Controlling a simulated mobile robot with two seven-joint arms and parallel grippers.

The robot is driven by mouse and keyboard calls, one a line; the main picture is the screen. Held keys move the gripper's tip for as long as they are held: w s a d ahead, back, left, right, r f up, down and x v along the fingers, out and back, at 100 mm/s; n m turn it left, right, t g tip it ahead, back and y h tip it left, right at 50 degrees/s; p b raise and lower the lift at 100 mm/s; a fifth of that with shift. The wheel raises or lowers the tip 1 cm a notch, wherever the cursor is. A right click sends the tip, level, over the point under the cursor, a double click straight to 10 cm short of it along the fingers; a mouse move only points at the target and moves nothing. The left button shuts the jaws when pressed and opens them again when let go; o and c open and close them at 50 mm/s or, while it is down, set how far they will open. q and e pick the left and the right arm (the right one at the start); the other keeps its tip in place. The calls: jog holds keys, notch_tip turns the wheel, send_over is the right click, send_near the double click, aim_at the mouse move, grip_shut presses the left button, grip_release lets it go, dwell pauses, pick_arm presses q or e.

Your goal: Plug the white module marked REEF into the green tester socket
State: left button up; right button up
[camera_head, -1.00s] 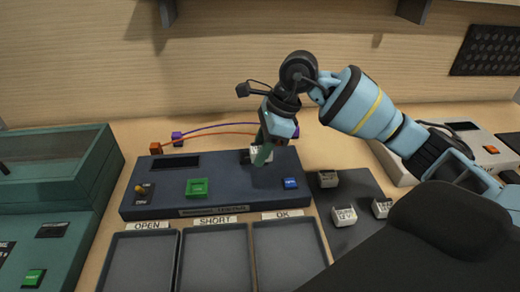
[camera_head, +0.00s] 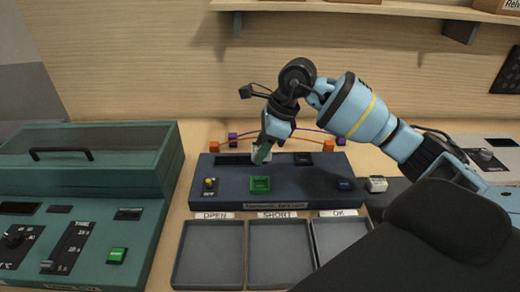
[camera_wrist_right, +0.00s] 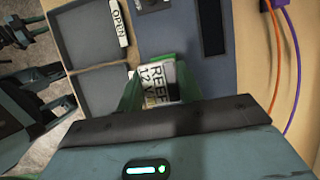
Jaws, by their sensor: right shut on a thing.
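My right gripper (camera_head: 262,154) is shut on the white module marked REEF. The module (camera_wrist_right: 158,86) sits between the green fingertips in the right wrist view, with its REEF 12V label showing. In the head view it is mostly hidden behind the fingers. The green tester socket (camera_head: 260,184) is on the front of the dark blue console (camera_head: 225,196). In the head view the gripper appears just above and behind the socket. A green edge shows past the module in the wrist view. I cannot tell the height of the gap.
Trays labelled OPEN (camera_head: 208,252), SHORT (camera_head: 280,252) and OK (camera_head: 340,240) lie in front of the console. Another white module (camera_head: 377,184) stands at its right. A teal cabinet (camera_head: 155,200) is at left. Orange and purple wires (camera_head: 300,139) run behind.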

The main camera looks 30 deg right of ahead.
jog(key=shift+w+a, duration=0.1)
jog(key=shift+a, duration=0.1)
pick_arm(q)
jog(key=shift+a, duration=0.2)
jog(key=shift+d, duration=0.1)
pick_arm(e)
jog(key=shift+d, duration=0.1)
